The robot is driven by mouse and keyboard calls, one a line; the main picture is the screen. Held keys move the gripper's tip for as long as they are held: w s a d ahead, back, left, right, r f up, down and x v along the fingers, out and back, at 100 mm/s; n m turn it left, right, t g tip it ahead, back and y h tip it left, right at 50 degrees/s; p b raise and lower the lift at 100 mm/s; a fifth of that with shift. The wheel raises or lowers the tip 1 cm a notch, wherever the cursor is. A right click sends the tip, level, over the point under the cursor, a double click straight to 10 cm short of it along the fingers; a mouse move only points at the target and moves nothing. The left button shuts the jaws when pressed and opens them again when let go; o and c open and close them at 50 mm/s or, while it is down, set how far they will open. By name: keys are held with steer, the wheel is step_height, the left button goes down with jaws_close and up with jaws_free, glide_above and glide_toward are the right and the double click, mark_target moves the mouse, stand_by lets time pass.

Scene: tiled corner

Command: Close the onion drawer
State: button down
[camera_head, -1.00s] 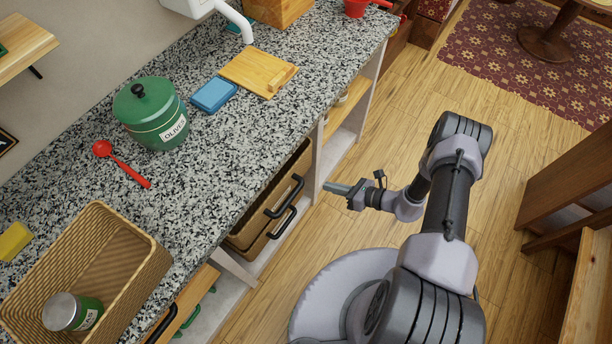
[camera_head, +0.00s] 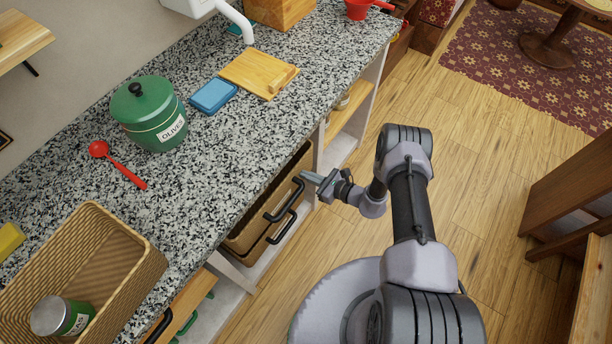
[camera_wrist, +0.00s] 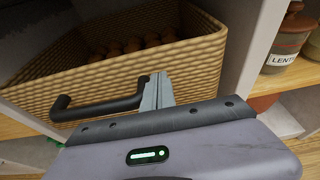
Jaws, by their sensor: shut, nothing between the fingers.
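The onion drawer is a woven wicker drawer (camera_head: 293,174) under the counter, pulled partly out, with its inside showing above the front. In the wrist view its woven front (camera_wrist: 196,66) fills the middle, and several brown onions (camera_wrist: 135,45) lie inside. Its black bar handle (camera_head: 284,201) also shows in the wrist view (camera_wrist: 98,106). My gripper (camera_head: 308,178) is shut and empty, its tips at the drawer front beside the handle's right end. The closed fingers (camera_wrist: 157,91) overlap the handle end in the wrist view; I cannot tell whether they touch the front.
A second black handle (camera_head: 283,229) sits just below. A speckled counter (camera_head: 215,150) overhangs the drawers. A pale upright panel (camera_head: 318,150) stands right of the drawer, with a labelled jar (camera_wrist: 288,45) on the shelf beyond. Wooden floor (camera_head: 465,225) is clear to the right.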

mark_target(298, 169)
steer(key=shift+w+a, duration=0.15)
steer(key=shift+a, duration=0.05)
steer(key=w+a+b, duration=0.1)
steer(key=a, duration=0.1)
steer(key=w+a+b, duration=0.1)
steer(key=w+b, duration=0.1)
steer(key=shift+a+f, duration=0.1)
steer(key=shift+a, duration=0.3)
steer(key=shift+r, duration=0.25)
steer(key=shift+w, duration=0.1)
steer(key=shift+d, duration=0.1)
